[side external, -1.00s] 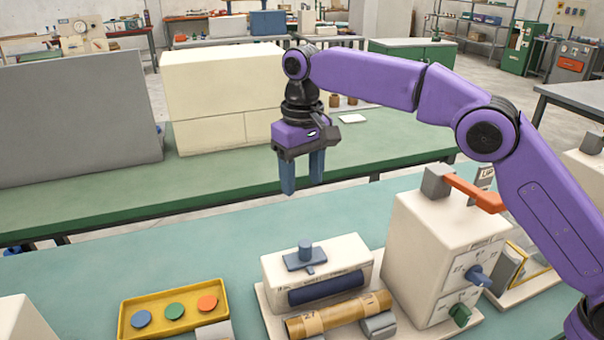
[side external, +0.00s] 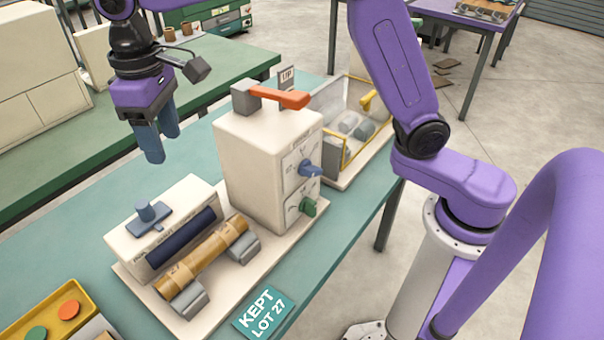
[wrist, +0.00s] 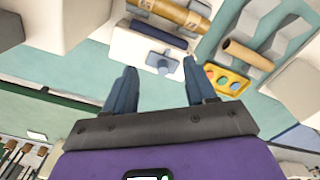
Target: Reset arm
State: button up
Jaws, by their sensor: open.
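My gripper (side external: 160,141) hangs open and empty, fingers down, in the air above and behind the winder. In the wrist view, nothing lies between its two blue fingers (wrist: 160,88). The winder has a low cream block with a dark blue roller (side external: 181,238) and a blue knob piece (side external: 150,214) on top. A brown tube (side external: 203,256) lies in front of the roller on grey supports. The cream control box (side external: 262,155) has an orange lever (side external: 281,96) on top, near an "UP" sign (side external: 287,75). A blue dial (side external: 311,170) and a green dial (side external: 307,207) are on its face.
A yellow tray (side external: 88,292) with coloured discs is at the lower left. A "KEPT LOT 27" sign (side external: 263,313) lies at the bench front. A clear-sided bin (side external: 352,118) stands behind the control box. The wrist view shows another brown tube (wrist: 248,54) on a grey rack.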

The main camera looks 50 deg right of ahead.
jog(key=s+d+f+n, duration=0.3)
jog(key=s+d+f, duration=0.1)
jog(key=s+d, duration=0.8)
jog(key=s+d+f+n, duration=0.3)
jog(key=s+d+f, duration=0.1)
jog(key=s+d, duration=0.8)
jog(key=s, duration=0.2)
jog(key=shift+s, duration=0.4)
